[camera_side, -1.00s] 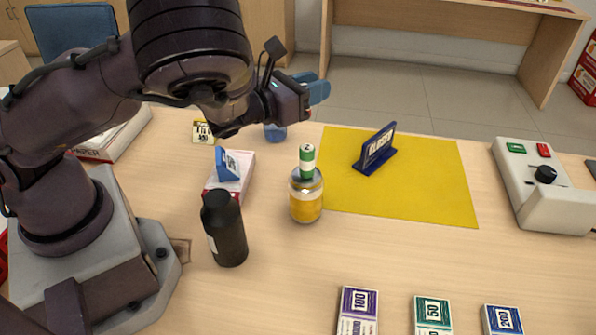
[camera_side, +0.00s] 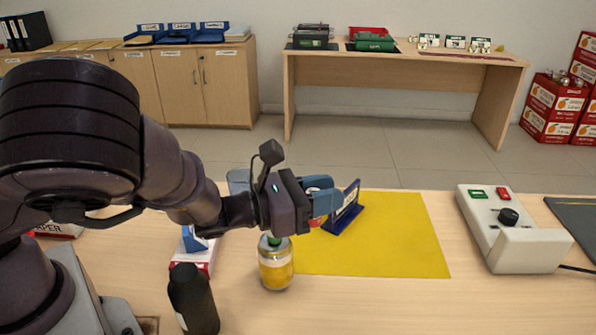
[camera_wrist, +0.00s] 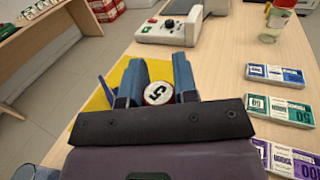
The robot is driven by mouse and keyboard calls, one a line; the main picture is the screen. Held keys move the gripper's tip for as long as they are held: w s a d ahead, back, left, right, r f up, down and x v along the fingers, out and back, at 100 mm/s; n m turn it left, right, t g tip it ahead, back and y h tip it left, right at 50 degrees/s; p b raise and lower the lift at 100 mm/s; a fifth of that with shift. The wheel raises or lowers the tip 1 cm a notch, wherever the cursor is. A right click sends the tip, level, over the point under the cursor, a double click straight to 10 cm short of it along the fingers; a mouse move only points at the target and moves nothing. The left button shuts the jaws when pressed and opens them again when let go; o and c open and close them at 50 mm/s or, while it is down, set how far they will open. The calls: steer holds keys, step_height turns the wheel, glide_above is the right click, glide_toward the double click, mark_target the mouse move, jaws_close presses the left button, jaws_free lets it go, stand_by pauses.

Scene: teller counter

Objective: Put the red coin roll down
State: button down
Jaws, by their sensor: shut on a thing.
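My gripper (camera_side: 322,200) is shut on the red coin roll, just left of the blue closed sign in the side view. Only a bit of the red coin roll (camera_side: 317,221) shows there. In the wrist view its round end (camera_wrist: 158,93), marked 5, sits between the blue fingers (camera_wrist: 157,85). The yellow mat (camera_side: 400,240) lies below and to the right. The blue sign (camera_side: 343,207) stands on the mat, very close to the fingertips; I cannot tell if they touch. The roll's height above the counter is unclear.
A black bottle (camera_side: 193,300) stands at front left. A grey machine (camera_side: 510,230) is at right. The mat's right part is clear.

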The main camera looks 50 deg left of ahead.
steer(key=shift+s+d+f+n+t+y, duration=0.35)
steer(key=shift+s+f+n+y, duration=0.6)
steer(key=shift+s+f, duration=1.55)
steer(key=shift+s+d+f+n+t+y, duration=0.1)
steer(key=shift+s+d+f+n+y, duration=0.4)
steer(key=shift+s+f+y, duration=1.95)
steer(key=shift+s+d+f+n+t, duration=0.35)
steer(key=shift+s+f+n, duration=0.7)
steer(key=shift+f, duration=2.75)
steer(key=shift+s+f+m, duration=0.25)
steer(key=shift+f+m, duration=0.05)
steer(key=shift+f, duration=0.3)
steer(key=c, duration=0.8)
jaws_free()
